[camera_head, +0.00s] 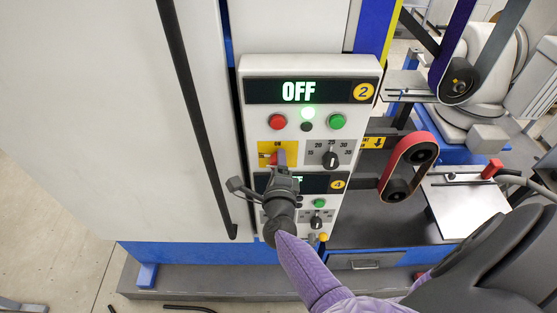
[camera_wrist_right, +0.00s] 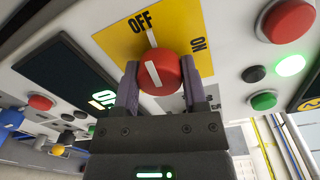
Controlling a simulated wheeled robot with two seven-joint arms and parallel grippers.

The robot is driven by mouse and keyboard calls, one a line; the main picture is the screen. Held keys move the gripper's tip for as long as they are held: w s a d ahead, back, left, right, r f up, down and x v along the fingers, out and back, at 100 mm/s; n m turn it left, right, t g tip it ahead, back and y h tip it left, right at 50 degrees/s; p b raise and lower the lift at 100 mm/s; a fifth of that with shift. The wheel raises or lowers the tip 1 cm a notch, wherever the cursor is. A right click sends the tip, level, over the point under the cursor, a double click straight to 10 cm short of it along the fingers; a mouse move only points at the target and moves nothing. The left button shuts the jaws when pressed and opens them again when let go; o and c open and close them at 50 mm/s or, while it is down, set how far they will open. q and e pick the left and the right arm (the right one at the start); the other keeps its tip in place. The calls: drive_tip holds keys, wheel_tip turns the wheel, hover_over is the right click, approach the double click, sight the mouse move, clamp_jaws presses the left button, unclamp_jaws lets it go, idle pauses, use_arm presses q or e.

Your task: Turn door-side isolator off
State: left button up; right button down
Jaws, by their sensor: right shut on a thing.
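The red rotary isolator knob (camera_wrist_right: 160,72) sits on a yellow plate (camera_wrist_right: 110,38) marked OFF and ON. In the right wrist view its white line points toward the OFF side. In the head view the yellow plate (camera_head: 264,148) is at the left of the upper panel, beside the large white door (camera_head: 120,110), and the knob is partly hidden by my gripper. My right gripper (camera_head: 281,163) reaches up from below, and its fingers (camera_wrist_right: 161,88) are closed on both sides of the knob. The display (camera_head: 298,91) above reads OFF. My left gripper is not in view.
A red button (camera_head: 278,122), a green button (camera_head: 337,121) and a black dial (camera_head: 330,160) are close by on the panel. A second display (camera_head: 315,183) below is partly covered by my gripper. A red belt machine (camera_head: 408,165) stands to the right.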

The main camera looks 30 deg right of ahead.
drive_tip(key=shift+n, duration=0.6)
drive_tip(key=shift+n, duration=0.3)
drive_tip(key=shift+c, duration=0.7)
unclamp_jaws()
